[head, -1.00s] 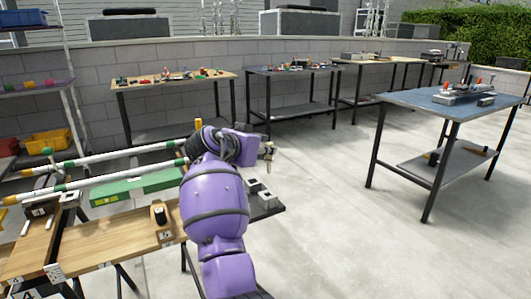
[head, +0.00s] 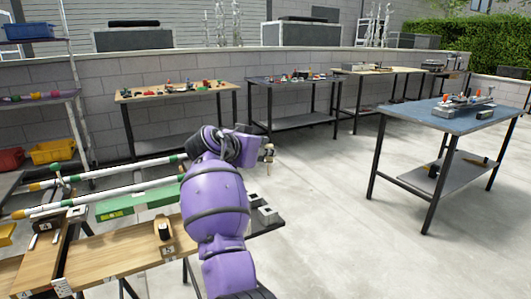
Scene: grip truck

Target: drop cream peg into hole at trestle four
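One purple arm of mine rises from the bottom centre. I take it for the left arm. Its gripper (head: 265,148) is small and partly hidden behind the wrist. A small cream piece (head: 269,155), which looks like the cream peg, hangs at its tip, over the floor as seen here. Wooden trestle tops (head: 120,253) stand at the lower left. One carries a dark block with a pale face (head: 164,230) and a small number tag (head: 167,249). The tags are too small to read surely, so I cannot tell which is trestle four. No hole shows clearly. My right gripper is not in view.
Striped poles (head: 110,195) and a green box (head: 140,200) lie at the left. Grey blocks (head: 268,214) sit on a dark surface beside my arm. A blue-topped table (head: 425,117) stands right. Tables line the back wall.

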